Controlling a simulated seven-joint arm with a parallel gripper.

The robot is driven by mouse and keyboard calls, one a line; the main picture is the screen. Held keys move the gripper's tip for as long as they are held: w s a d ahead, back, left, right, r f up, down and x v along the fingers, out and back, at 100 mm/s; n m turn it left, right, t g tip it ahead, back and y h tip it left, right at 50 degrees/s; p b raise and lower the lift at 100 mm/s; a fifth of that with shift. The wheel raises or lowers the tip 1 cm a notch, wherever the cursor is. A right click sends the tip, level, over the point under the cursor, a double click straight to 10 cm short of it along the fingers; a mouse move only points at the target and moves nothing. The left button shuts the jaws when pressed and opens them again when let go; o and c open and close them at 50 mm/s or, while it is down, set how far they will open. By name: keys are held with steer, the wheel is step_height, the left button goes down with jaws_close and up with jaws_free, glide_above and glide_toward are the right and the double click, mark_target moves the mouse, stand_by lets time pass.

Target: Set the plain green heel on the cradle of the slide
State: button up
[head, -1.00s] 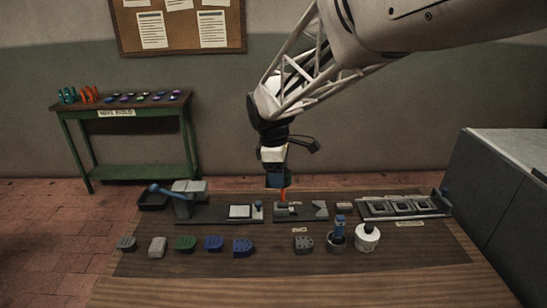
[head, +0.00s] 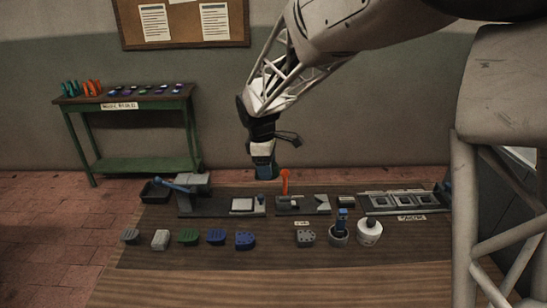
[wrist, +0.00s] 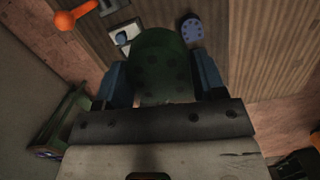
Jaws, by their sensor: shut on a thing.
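My gripper (wrist: 165,90) is shut on a green heel (wrist: 160,58) with dark spots on its visible face. In the head view my gripper (head: 263,172) hangs above the back edge of the bench mat, between the slide and the orange lever; the held heel is hard to make out there. Another green heel (head: 188,237) lies in the front row.
The press with its blue lever (head: 176,186) stands left of the cradle. A fixture with an orange lever (head: 284,182) is to its right. Grey and blue heels (head: 244,240), a brush pot (head: 339,236) and a white jar (head: 369,232) line the front. The bench front is clear.

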glide_above(243, 204)
step_height(243, 204, down, 12)
steer(key=shift+a+n, duration=0.25)
steer(key=shift+n, duration=0.15)
steer(key=shift+f, duration=0.2)
steer(key=shift+f, duration=4.2)
steer(key=shift+f, duration=0.6)
steer(key=o, duration=1.2)
steer(key=shift+c, duration=0.2)
step_height(243, 204, up, 8)
steer(key=shift+a, duration=0.45)
steer(key=shift+f, duration=0.1)
